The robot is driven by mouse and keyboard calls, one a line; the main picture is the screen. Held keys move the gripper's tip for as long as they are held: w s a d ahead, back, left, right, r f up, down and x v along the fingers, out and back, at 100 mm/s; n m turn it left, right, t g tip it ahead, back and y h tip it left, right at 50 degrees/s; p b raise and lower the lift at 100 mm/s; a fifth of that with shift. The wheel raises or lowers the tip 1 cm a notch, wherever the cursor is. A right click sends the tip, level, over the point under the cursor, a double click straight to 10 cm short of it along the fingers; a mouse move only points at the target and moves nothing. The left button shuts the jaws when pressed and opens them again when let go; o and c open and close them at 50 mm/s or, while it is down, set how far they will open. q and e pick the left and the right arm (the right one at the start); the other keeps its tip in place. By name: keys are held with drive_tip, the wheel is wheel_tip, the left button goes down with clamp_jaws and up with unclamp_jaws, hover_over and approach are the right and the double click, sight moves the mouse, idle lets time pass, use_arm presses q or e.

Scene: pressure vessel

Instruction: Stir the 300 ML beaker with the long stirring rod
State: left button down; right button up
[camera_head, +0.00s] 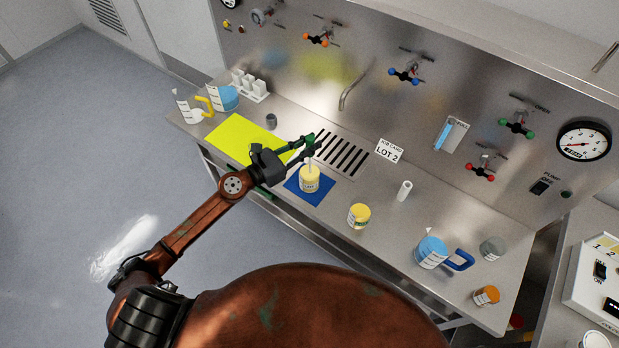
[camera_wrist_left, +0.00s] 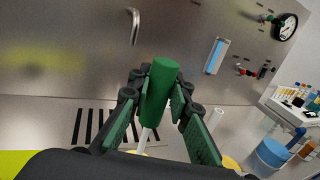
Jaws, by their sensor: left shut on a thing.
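A beaker with yellow contents (camera_head: 309,182) stands upright on a blue mat (camera_head: 294,189) near the table's front edge; I cannot read its label. My left gripper (camera_head: 304,148) is just above and behind it, shut on the green handle of the stirring rod. In the left wrist view the green handle (camera_wrist_left: 161,88) stands between the fingers of the left gripper (camera_wrist_left: 160,105). The rod's pale shaft (camera_head: 310,163) runs down to the beaker's mouth; its lower end is hidden. My right gripper is not in view.
A yellow mat (camera_head: 238,138) lies left of the gripper and a grey cup (camera_head: 271,121) stands behind. A second yellow container (camera_head: 359,216), a white roll (camera_head: 404,191) and a blue-filled pitcher (camera_head: 430,252) stand to the right. A drain grille (camera_head: 342,155) is behind the beaker.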

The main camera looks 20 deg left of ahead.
use_arm(q)
drive_tip(key=shift+r+p, duration=5)
drive_tip(key=shift+r, duration=0.85)
drive_tip(key=shift+f, duration=0.1)
